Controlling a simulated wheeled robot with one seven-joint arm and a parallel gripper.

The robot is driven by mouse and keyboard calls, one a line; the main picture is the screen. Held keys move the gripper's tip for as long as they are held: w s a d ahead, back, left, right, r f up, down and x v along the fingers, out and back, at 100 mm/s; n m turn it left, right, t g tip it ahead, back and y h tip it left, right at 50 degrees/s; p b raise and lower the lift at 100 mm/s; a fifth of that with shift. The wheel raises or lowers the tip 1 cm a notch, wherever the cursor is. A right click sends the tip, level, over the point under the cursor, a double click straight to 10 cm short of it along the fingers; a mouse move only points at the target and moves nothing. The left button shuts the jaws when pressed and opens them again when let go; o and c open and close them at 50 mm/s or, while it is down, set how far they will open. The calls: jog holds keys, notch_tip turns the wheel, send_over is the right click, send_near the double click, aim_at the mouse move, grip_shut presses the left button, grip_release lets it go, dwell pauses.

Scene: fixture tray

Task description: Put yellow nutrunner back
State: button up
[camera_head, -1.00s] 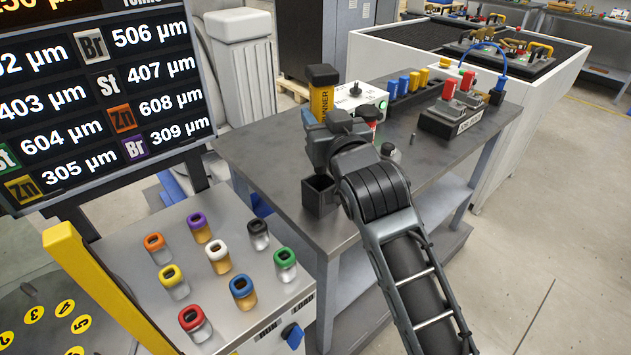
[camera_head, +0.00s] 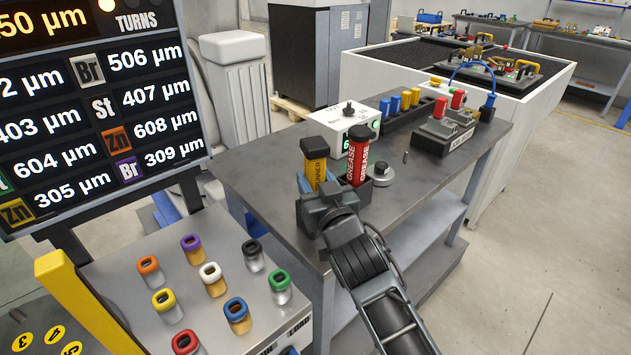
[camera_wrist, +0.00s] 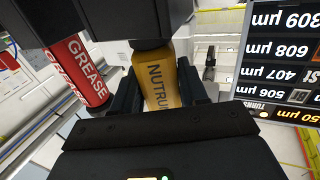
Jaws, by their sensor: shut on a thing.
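The yellow nutrunner (camera_head: 317,174), with a black top, stands nearly upright over the near-left part of the grey workbench. My gripper (camera_head: 326,200) is shut on it; the wrist view shows the yellow body (camera_wrist: 160,82) between the fingers (camera_wrist: 158,92). My gripper and wrist hide its lower end, so I cannot tell whether that end is inside a holder. The dark square holder seen earlier on the bench is mostly hidden behind my gripper now.
A red grease tube (camera_head: 359,158) stands close right of the nutrunner; it also shows in the wrist view (camera_wrist: 78,72). A round metal part (camera_head: 381,174) and a white control box (camera_head: 342,128) are near. Coloured-cap jars (camera_head: 213,279) fill the front-left panel.

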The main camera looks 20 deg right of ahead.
jog(key=o, duration=1.2)
jog(key=shift+f, duration=0.1)
jog(key=shift+c, duration=0.2)
jog(key=s+a+b, duration=0.1)
jog(key=s+b, duration=0.1)
jog(key=s, duration=1)
